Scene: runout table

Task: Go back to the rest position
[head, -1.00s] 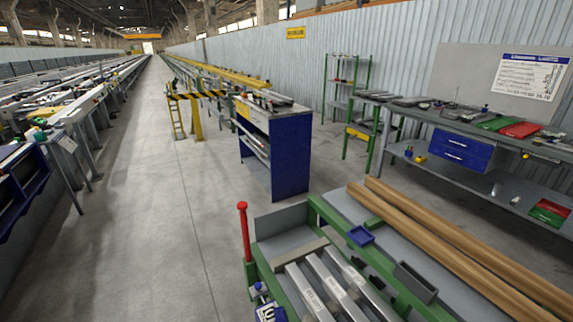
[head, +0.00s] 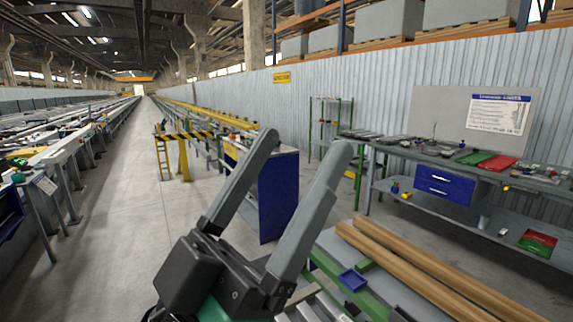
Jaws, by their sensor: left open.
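My left gripper (head: 305,142) is large in the lower middle of the head view, its two grey fingers spread apart and pointing up. Nothing is between the fingers. It is raised in front of the blue cabinet (head: 280,195) and the near end of the green-framed table, and hides parts of both. My right gripper does not show.
A workbench (head: 400,185) with blue drawers (head: 446,185) stands at the right. The aisle floor (head: 120,220) at the left is clear.

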